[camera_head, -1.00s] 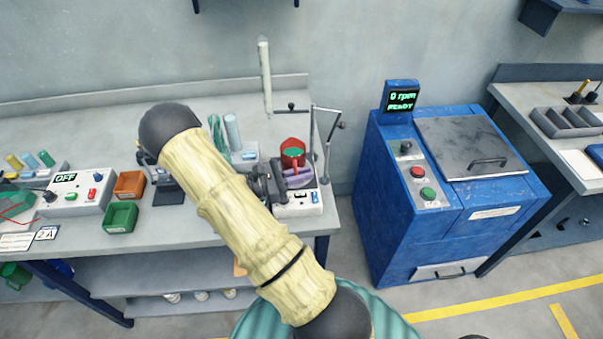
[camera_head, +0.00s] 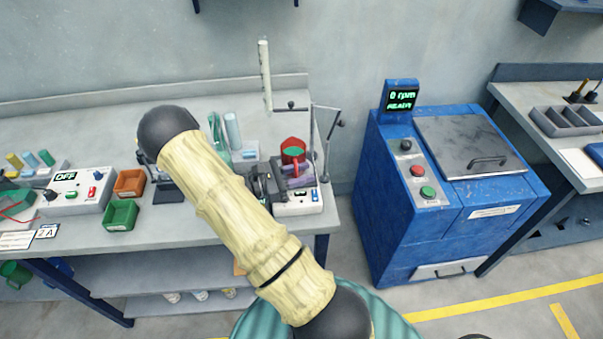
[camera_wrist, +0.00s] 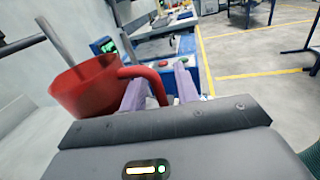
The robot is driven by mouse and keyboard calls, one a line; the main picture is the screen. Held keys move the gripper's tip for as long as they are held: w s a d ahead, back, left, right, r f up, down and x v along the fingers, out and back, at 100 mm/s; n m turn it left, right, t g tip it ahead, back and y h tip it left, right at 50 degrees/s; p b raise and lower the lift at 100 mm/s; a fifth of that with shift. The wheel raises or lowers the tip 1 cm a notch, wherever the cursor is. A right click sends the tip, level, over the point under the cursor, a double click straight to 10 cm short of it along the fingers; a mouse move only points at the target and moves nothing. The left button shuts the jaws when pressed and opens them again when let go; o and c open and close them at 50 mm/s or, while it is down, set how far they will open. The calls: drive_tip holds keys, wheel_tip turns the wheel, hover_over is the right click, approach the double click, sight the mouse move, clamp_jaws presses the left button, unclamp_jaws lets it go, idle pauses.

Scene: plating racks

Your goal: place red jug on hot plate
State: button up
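The red jug (camera_head: 291,146), with green inside it, stands upright at the back of the hot plate (camera_head: 298,209), a white-fronted unit at the right end of the bench. Its base is partly hidden by my gripper (camera_head: 296,180). In the wrist view the red jug (camera_wrist: 84,90) is at the left, and its handle curves down between the purple fingers of my gripper (camera_wrist: 159,88). The fingers are spread apart, with a gap showing between the handle and the right finger. The handle's lower end is hidden behind the gripper body.
A metal stand (camera_head: 313,140) with rods rises close beside the jug. Orange (camera_head: 129,183) and green (camera_head: 121,215) bins and a white control box (camera_head: 80,190) stand farther left. A blue machine (camera_head: 440,190) stands right of the bench across a floor gap.

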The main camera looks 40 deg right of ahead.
drive_tip(key=shift+s+a+f, duration=0.1)
drive_tip(key=shift+s+f, duration=0.2)
drive_tip(key=shift+f, duration=0.5)
drive_tip(key=shift+r, duration=0.25)
drive_tip(key=v, duration=0.4)
drive_tip(key=b+v, duration=0.1)
drive_tip(key=v, duration=0.1)
drive_tip(key=shift+w+r, duration=0.35)
drive_tip(key=shift+w+a+r, duration=0.25)
drive_tip(key=shift+a, duration=0.4)
drive_tip(key=shift+y, duration=0.3)
